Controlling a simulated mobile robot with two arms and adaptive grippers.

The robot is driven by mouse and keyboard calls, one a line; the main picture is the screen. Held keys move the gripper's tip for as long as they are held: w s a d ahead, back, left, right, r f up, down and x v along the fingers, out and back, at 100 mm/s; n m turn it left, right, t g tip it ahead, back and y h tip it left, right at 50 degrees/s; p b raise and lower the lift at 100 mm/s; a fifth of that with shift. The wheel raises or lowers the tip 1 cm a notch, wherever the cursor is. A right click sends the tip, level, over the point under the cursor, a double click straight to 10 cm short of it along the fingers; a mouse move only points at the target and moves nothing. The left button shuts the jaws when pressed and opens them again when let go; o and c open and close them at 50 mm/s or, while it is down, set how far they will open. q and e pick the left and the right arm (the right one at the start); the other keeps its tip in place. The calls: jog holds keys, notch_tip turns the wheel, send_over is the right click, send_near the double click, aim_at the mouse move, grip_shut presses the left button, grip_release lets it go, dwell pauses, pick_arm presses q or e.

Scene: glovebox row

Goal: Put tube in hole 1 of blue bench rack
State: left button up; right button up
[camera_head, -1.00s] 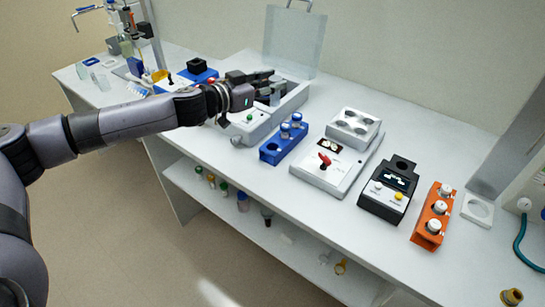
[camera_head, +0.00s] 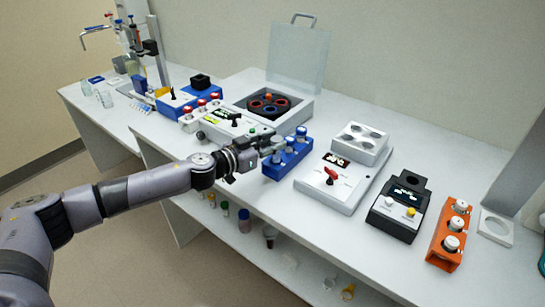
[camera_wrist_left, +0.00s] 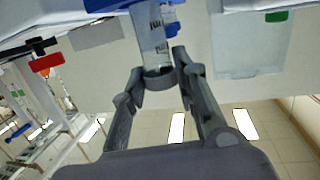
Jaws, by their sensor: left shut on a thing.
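The blue bench rack (camera_head: 287,163) stands on the bench in the middle of the head view. Two capped tubes (camera_head: 290,142) (camera_head: 301,132) stand in its middle and far places. My left gripper (camera_head: 274,148) is above the rack's near end, shut on a tube. In the left wrist view, which looks upside down, the clear tube with dark markings (camera_wrist_left: 150,35) is held near its end between the fingertips (camera_wrist_left: 160,78). Its other end reaches the blue rack (camera_wrist_left: 118,4). How deep it sits in the hole is hidden. My right gripper is not seen.
A centrifuge with open lid and dark rotor (camera_head: 268,105) stands behind left. A white device with a red switch (camera_head: 331,176) is close on the right. A black device (camera_head: 400,205) and an orange rack (camera_head: 450,236) stand further right.

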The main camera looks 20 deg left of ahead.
pick_arm(q)
jog(key=shift+f+b, duration=0.45)
jog(key=shift+f, duration=1.25)
jog(key=shift+f, duration=0.1)
jog(key=o, duration=1)
jog(key=shift+r, duration=0.3)
jog(key=b+v, duration=0.1)
jog(key=v, duration=0.6)
jog(key=b+v, duration=0.1)
jog(key=v, duration=0.2)
jog(key=shift+s+a+f+b, duration=0.2)
jog(key=shift+s+f+b, duration=0.1)
jog(key=shift+s+b, duration=0.05)
jog(key=shift+s+a+r, duration=0.2)
jog(key=shift+s+r, duration=0.15)
jog(key=shift+s, duration=0.2)
